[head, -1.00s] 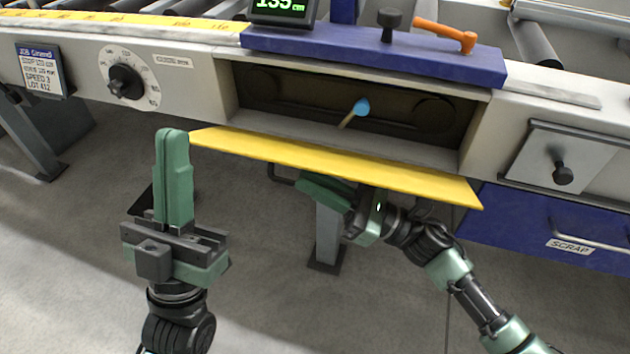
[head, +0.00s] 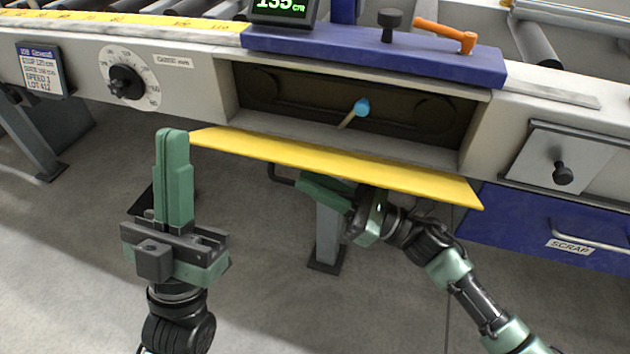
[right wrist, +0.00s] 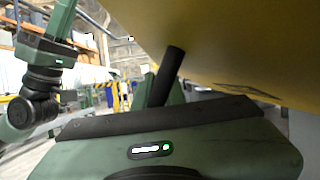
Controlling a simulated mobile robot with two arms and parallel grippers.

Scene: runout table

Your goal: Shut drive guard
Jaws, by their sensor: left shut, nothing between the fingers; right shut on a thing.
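The yellow drive guard (head: 335,166) hangs open as a flap along the lower edge of a dark recess (head: 330,105) in the machine front. A blue-tipped peg (head: 361,108) shows inside the recess. My right gripper (head: 312,188) is below the guard, shut on its dark handle (head: 282,177); the guard partly hides the fingers. In the right wrist view the yellow underside of the guard (right wrist: 235,45) fills the upper right, and the dark handle bar (right wrist: 166,75) rises from the fingers to it. My left gripper (head: 172,135) is shut and empty, pointing up, left of the guard.
A dial (head: 126,82) and an information card (head: 41,68) are on the panel at left. A blue scrap drawer (head: 560,230) and a plate with a black knob (head: 563,174) are at right. An orange lever (head: 445,35) sits on top. Floor below is mostly clear.

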